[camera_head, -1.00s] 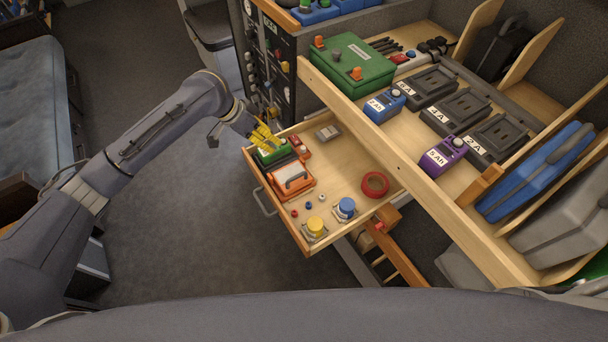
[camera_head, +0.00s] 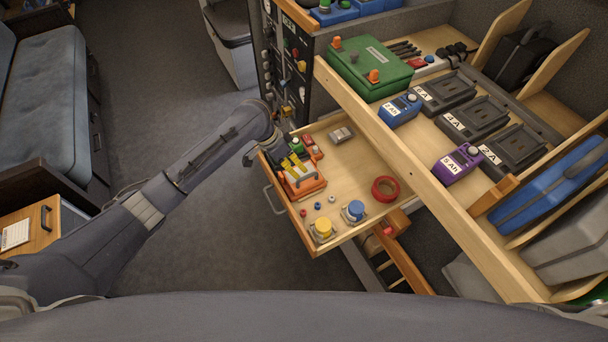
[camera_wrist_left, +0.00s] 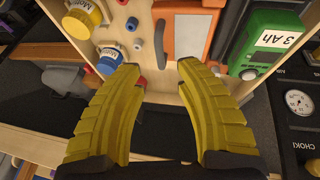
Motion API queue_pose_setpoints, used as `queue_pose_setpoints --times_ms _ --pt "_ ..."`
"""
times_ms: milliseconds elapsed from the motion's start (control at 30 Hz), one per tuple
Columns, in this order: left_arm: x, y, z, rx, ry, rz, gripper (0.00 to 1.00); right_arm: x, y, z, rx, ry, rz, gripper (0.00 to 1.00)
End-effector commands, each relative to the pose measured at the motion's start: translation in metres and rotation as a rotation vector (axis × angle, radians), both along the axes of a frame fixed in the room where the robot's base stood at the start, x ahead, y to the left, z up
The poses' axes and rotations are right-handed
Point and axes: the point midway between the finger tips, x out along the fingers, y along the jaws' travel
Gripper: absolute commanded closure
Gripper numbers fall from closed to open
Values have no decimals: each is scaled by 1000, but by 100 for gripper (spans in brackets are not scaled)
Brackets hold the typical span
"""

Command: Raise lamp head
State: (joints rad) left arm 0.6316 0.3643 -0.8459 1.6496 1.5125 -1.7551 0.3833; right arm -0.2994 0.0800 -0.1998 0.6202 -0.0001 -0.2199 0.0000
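An orange lamp (camera_head: 309,188) with a pale panel lies flat in the open drawer, near its left side; I take this panel to be the lamp head. In the left wrist view the orange lamp (camera_wrist_left: 195,48) is just beyond the fingers, with a dark curved bar (camera_wrist_left: 160,42) at its edge. My left gripper (camera_head: 295,163) is over the lamp and hides part of it. Its yellow fingers (camera_wrist_left: 160,72) are spread apart with nothing between them. I cannot tell whether they touch the lamp. My right gripper is in neither view.
The wooden drawer (camera_head: 350,170) also holds a green battery (camera_wrist_left: 268,45), a yellow-capped jar (camera_head: 323,229), a blue-capped jar (camera_head: 354,210), red tape (camera_head: 385,189) and small caps. A wooden ledge (camera_head: 400,150) borders it on the right. A dark control panel (camera_head: 287,75) stands behind.

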Motion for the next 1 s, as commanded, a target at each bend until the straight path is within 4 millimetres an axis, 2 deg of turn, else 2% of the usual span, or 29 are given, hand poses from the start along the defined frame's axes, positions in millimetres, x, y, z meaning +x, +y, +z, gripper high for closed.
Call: queue_pose_setpoints --times_ms 200,433,667,1000 --pt "0 -16 -33 -1 4 1 66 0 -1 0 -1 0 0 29" --pt "1 -25 -54 -1 1 1 66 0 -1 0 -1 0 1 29" --pt "2 -29 -62 -1 1 0 66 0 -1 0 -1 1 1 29" --pt "2 -29 -63 0 0 0 66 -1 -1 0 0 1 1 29"
